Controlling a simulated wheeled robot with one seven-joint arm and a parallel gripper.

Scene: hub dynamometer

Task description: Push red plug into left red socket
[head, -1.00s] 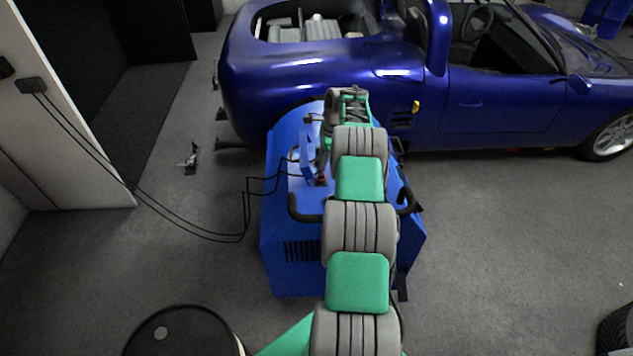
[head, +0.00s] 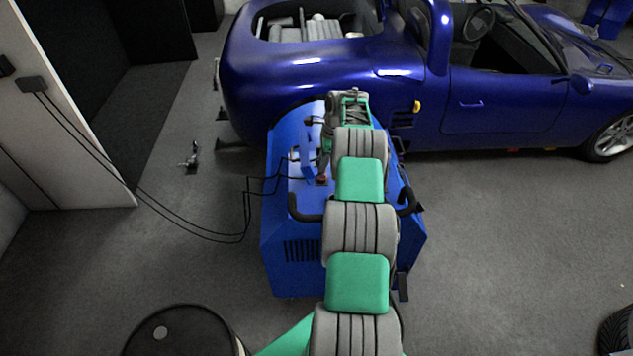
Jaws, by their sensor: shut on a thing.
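The blue dynamometer unit (head: 290,225) stands behind the car's rear side, partly covered by my arm. My gripper (head: 320,172) points down over the left part of its top and is shut. It is small and partly hidden by my wrist; the red plug between its jaws cannot be made out clearly. A small dark red spot (head: 321,180) shows right at the fingertips; I cannot tell whether it is plug or socket. A small blue piece (head: 308,173) is just left of the gripper. The left red socket cannot be told apart.
Two black cables (head: 190,228) run from a wall box (head: 32,84) across the floor to the unit's left side. Black handles (head: 305,215) edge the unit's top. A blue car (head: 500,100) stands close behind. A dark drum (head: 180,335) is at front left.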

